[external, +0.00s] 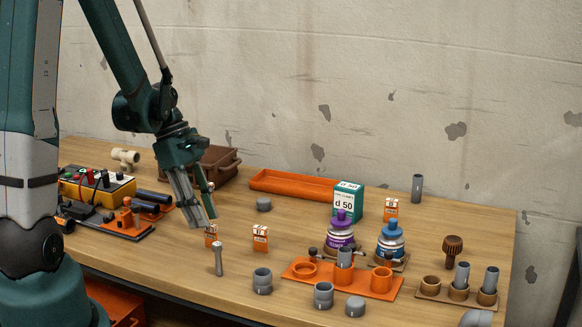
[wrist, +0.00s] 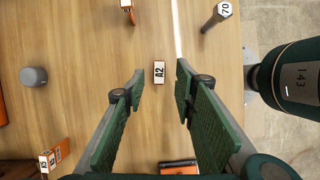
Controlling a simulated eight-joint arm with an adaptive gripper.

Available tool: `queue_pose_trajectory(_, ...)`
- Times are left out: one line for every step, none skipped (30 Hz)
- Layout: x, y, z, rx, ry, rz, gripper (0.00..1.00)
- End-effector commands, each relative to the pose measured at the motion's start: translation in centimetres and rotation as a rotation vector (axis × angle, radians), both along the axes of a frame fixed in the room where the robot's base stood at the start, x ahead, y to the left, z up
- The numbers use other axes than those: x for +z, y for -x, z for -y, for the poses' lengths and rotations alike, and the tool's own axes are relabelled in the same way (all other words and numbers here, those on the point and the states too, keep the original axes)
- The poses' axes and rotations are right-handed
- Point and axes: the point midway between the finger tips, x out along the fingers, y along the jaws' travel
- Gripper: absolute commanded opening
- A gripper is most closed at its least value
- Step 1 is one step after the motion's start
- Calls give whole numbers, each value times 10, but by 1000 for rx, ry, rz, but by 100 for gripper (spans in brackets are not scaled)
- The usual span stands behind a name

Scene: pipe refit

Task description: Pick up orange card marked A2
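The orange card marked A2 (wrist: 159,72) stands on the wooden table; in the wrist view I see its white, labelled top edge. In the external view it appears as the small orange-and-white card (external: 211,239) just below my fingertips, partly covered by them. My gripper (external: 203,222) points down above it. In the wrist view the two green-padded fingers of my gripper (wrist: 160,82) are apart, with the card in the gap between their tips. There is space on both sides of the card, and nothing is held.
A grey post marked 70 (wrist: 218,15) stands near the card, toward the table's front edge. Another orange card (external: 260,238) stands to the right. A grey cap (external: 263,204) and long orange tray (external: 290,184) lie behind. A brown crate (external: 213,166) stands behind my gripper.

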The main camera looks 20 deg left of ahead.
Motion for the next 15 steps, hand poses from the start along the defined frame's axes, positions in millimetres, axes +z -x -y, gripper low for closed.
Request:
queue_pose_trajectory(-2, 0, 1, 0, 0, 0, 28)
queue_pose_trajectory(-4, 0, 1, -1, 0, 0, 28)
queue_pose_trajectory(-6, 0, 2, -1, 0, 0, 28)
queue_pose_trajectory(-9, 0, 3, -1, 0, 0, 28)
queue_pose_trajectory(-11, 0, 4, -1, 0, 0, 28)
queue_pose_trajectory(-15, 0, 6, -1, 0, 0, 28)
queue_pose_trajectory(-18, 0, 7, -1, 0, 0, 28)
queue_pose_trajectory(-22, 0, 8, -1, 0, 0, 28)
queue_pose_trajectory(-26, 0, 9, -1, 0, 0, 28)
queue_pose_trajectory(-30, 0, 11, 0, 0, 0, 28)
queue_pose_trajectory(-33, 0, 12, 0, 0, 0, 28)
queue_pose_trajectory(-36, 0, 13, 0, 0, 0, 28)
queue_pose_trajectory(-38, 0, 14, 0, 0, 0, 28)
queue_pose_trajectory(-41, 1, 15, 0, 0, 0, 28)
queue_pose_trajectory(-43, 1, 16, -1, 0, 0, 28)
